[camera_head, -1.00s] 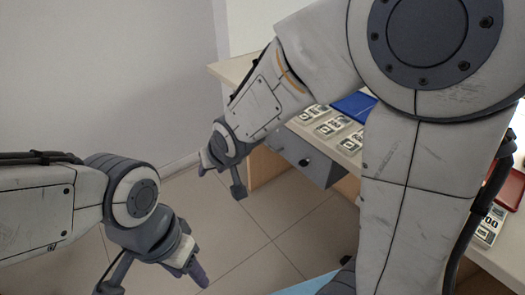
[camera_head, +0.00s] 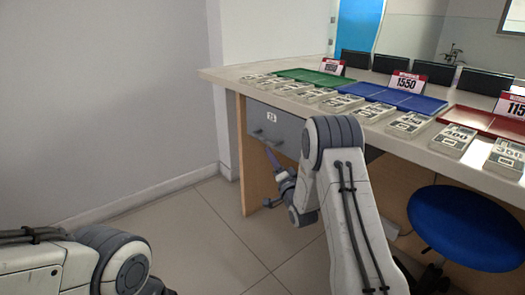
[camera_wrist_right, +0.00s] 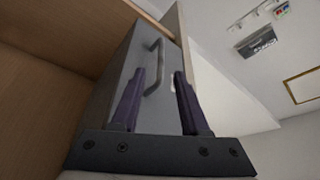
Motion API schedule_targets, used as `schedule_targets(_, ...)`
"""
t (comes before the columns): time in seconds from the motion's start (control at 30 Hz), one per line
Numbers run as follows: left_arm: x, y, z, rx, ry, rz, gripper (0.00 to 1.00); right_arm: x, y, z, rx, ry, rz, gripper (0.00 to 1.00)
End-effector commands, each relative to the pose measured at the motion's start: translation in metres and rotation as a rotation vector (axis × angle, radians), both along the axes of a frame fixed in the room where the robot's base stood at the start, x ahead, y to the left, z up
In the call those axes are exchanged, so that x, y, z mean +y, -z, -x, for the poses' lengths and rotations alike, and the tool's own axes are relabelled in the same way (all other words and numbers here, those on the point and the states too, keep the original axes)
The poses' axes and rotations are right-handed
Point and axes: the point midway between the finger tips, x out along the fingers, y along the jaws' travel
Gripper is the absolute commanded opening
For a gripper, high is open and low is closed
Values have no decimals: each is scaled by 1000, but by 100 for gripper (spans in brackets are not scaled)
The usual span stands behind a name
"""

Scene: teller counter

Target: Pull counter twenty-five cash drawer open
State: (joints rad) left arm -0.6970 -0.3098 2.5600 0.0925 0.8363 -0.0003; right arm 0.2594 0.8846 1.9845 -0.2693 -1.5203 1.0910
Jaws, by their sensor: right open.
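The grey cash drawer (camera_head: 288,128), with a small number label that looks like 25, sits under the left end of the counter. Its front looks closed. In the right wrist view, the drawer front (camera_wrist_right: 122,62) carries a bar handle (camera_wrist_right: 153,68). My right gripper (camera_head: 268,180) is low in front of the drawer, beside the wooden side panel. I cannot tell the gap in depth. My left arm shows at lower left; its gripper is out of frame.
The counter top (camera_head: 222,75) holds banknote bundles (camera_head: 407,124), a green tray (camera_head: 300,74), a blue tray (camera_head: 425,102) and a red tray (camera_head: 470,119). A blue stool (camera_head: 465,228) stands at right. The floor (camera_head: 190,230) at left is clear.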

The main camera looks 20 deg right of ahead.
Motion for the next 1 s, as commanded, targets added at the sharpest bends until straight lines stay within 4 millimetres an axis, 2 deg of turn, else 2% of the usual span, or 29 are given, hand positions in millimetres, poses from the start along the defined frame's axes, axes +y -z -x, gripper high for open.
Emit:
schedule_targets(0.17, 0, 9, 0, -1, 0, 1, 50, 1, -5, -22, -9, -2, -1, 45)
schedule_targets(0.4, 0, 24, 0, -1, 0, 1, 50, 2, -13, -67, -8, -2, 0, 45)
schedule_targets(0.53, 0, 29, 0, 0, 0, 0, 50, 2, -18, -85, -5, -1, 0, 45)
schedule_targets(0.7, 0, 32, 0, 0, 0, 0, 50, 2, -21, -97, -3, -1, -1, 45)
schedule_targets(1.0, 0, 32, 0, 0, 0, 0, 50, 2, -23, -100, -2, -1, -1, 45)
